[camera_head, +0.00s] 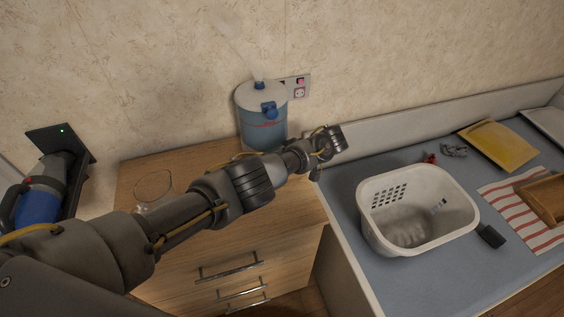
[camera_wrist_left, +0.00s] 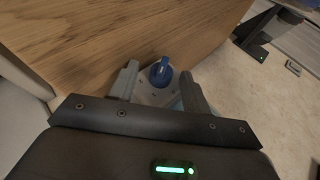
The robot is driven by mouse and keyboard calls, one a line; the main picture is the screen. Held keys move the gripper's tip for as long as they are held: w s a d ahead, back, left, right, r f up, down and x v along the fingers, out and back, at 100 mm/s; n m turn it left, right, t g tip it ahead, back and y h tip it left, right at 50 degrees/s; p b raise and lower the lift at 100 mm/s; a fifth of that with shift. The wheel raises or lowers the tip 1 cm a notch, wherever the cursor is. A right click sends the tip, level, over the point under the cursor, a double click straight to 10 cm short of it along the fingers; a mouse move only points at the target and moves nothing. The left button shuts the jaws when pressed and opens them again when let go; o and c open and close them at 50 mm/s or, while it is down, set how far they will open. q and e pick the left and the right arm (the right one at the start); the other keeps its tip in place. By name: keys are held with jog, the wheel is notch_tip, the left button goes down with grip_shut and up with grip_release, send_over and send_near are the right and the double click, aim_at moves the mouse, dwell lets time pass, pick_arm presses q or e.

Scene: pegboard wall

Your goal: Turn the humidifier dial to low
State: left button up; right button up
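The humidifier (camera_head: 262,130) has a pale lid and a translucent blue tank, and stands upright on the wooden cabinet against the wall. Its blue dial (camera_head: 268,108) is on the upper front; its setting is too small to read. A blue knob (camera_wrist_left: 160,72), apparently the dial, shows between the fingers of my left gripper (camera_wrist_left: 160,88) in the left wrist view. The fingers are apart, with gaps beside the knob, and I cannot tell any contact. In the head view my left arm's end is right of the humidifier; its fingertips are not clear. My right gripper is out of view.
The cabinet top (camera_head: 190,160) holds a clear round glass item (camera_head: 153,188) at left. A wall outlet (camera_head: 299,90) is behind the humidifier. A white basket (camera_head: 415,238) stands on the blue-grey counter at right. A blue device (camera_head: 38,205) hangs in a dark wall dock.

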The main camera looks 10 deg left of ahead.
pick_arm(q)
jog(key=shift+a, duration=0.1)
jog(key=b+v, duration=0.4)
jog(key=v, duration=0.6)
jog(key=shift+d+r, duration=0.2)
jog(key=shift+d, duration=0.1)
